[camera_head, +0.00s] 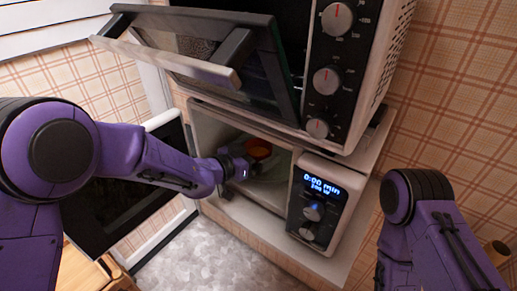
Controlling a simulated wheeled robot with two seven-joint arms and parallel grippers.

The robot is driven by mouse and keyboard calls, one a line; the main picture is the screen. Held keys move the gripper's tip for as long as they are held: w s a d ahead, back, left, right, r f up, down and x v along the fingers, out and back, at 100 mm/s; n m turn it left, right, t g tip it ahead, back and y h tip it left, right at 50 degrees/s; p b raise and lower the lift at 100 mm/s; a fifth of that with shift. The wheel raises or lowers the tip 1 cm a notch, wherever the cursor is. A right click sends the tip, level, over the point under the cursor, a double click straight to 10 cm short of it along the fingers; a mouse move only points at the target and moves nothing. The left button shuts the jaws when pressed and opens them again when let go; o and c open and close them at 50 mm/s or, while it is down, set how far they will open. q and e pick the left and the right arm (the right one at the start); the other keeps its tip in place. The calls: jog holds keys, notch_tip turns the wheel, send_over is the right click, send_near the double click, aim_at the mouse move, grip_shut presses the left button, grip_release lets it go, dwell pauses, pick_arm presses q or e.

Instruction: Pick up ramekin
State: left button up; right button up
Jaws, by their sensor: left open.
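An orange-brown ramekin (258,147) sits inside the open microwave (326,205), toward the back of its cavity on a pale, plate-like surface (270,170). My left arm reaches in from the left, and its gripper (240,165) is at the microwave opening. The left gripper is open, just left of and slightly below the ramekin in the picture. The fingertips are small and dark, and I cannot tell whether they touch the ramekin. My right arm shows at the right, but its gripper is out of view.
The dark microwave door (125,205) hangs open at the left, behind my left arm. A toaster oven (345,75) stands above, its glass door (235,60) tilted open over the microwave. A wooden piece (90,270) is at lower left. The grey floor (215,255) looks clear.

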pick_arm(q)
jog(key=c, duration=0.9)
